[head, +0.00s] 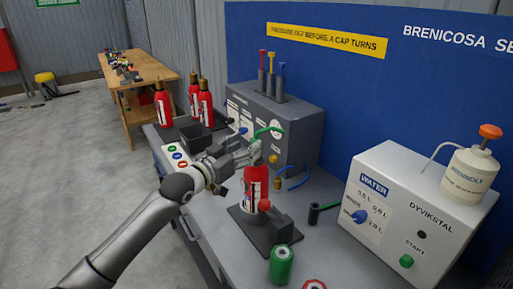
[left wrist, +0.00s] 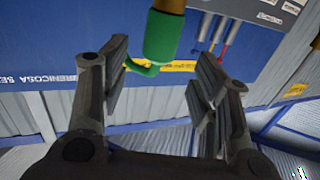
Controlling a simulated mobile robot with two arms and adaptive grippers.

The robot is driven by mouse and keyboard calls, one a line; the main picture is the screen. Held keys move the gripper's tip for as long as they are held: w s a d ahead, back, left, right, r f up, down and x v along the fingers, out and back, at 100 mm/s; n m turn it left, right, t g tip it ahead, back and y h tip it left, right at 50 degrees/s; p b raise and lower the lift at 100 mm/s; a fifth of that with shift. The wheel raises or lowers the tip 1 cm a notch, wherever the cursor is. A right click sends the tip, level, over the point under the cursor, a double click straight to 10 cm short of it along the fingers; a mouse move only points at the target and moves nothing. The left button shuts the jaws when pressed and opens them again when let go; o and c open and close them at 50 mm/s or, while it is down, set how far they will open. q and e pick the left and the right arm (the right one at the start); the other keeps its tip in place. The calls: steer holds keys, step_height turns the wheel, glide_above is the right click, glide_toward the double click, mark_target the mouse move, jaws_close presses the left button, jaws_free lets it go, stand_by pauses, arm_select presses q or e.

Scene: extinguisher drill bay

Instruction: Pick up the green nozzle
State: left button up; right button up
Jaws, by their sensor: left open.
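The green nozzle (head: 268,131) shows as a curved green piece above the red extinguisher (head: 256,186), which stands upright in a dark fixture on the bench. In the left wrist view the green nozzle (left wrist: 162,38) has a thick body and a small hooked end, with a brass part at the top edge of the picture. My left gripper (head: 254,153) is at the top of this extinguisher, just below the green curve. In the left wrist view my left gripper (left wrist: 160,85) is open, the nozzle showing in the gap between its fingers. Whether they touch is unclear. My right gripper is out of view.
A grey box (head: 270,115) with coloured levers stands behind. A white water unit (head: 400,215) is at right. A green cylinder (head: 281,266) stands at the front. Several red extinguishers (head: 205,103) stand at back left. A wooden table (head: 150,72) is beyond.

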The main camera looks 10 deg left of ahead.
mark_target(256, 139)
arm_select(q)
steer(key=p+x, duration=0.1)
steer(key=x, duration=0.1)
steer(key=p+x, duration=0.1)
steer(key=x, duration=0.1)
steer(key=shift+w+d+r, duration=0.2)
steer(key=shift+d, duration=0.05)
steer(key=shift+w+d+f, duration=0.15)
steer(key=shift+w, duration=0.2)
steer(key=c, duration=1.1)
steer(key=shift+c, duration=0.6)
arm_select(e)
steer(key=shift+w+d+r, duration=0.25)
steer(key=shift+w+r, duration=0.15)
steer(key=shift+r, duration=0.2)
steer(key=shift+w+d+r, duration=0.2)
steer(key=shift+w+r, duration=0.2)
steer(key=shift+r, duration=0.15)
